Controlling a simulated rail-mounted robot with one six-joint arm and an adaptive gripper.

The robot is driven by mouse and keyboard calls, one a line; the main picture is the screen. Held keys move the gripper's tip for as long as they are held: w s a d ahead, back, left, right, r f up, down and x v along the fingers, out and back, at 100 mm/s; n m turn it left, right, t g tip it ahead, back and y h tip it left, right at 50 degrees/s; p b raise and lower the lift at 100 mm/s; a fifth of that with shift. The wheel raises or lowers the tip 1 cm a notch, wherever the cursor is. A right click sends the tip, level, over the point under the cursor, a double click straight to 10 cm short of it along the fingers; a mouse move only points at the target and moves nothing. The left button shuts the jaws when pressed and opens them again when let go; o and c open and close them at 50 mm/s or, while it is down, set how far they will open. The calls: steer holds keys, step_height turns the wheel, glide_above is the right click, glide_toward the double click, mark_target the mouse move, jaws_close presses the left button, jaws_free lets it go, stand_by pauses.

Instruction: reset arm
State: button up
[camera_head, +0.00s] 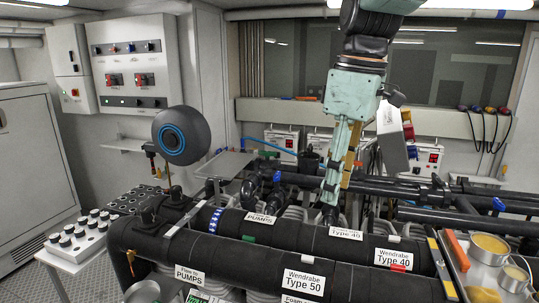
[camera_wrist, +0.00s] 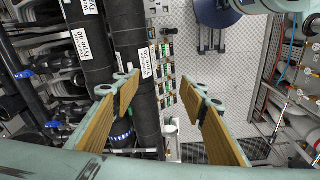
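My gripper (camera_head: 338,200) hangs from my arm, pointing down over the black pipes in the head view. In the wrist view my gripper (camera_wrist: 161,88) has its two fingers, lined with tan pads, spread wide apart. Nothing is between the fingers. In the head view one finger largely covers the other, and the tips are close above or behind the pipes; I cannot tell whether they touch.
Thick black pipes (camera_head: 340,248) with white labels run across the front. A tray with tins (camera_head: 489,249) is at right. A stand with several black knobs (camera_head: 83,237) is at left. Control boxes (camera_head: 129,62) hang on the wall.

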steer(key=s+d+f+m+t+b, duration=0.1)
steer(key=s+f+m, duration=0.3)
steer(key=s, duration=0.5)
steer(key=s+d+f+m+t+b, duration=0.1)
steer(key=s+d+f+m+b, duration=0.2)
steer(key=s, duration=0.7)
steer(key=s+d+f+m+t+b, duration=0.1)
steer(key=s+d+f+m+b, duration=0.1)
steer(key=s, duration=0.8)
step_height(320, 180, down, 4)
steer(key=m+b, duration=0.1)
steer(key=m, duration=0.1)
steer(key=shift+d+r+m+h, duration=0.2)
steer(key=shift+r+m+h, duration=0.1)
steer(key=shift+h, duration=0.1)
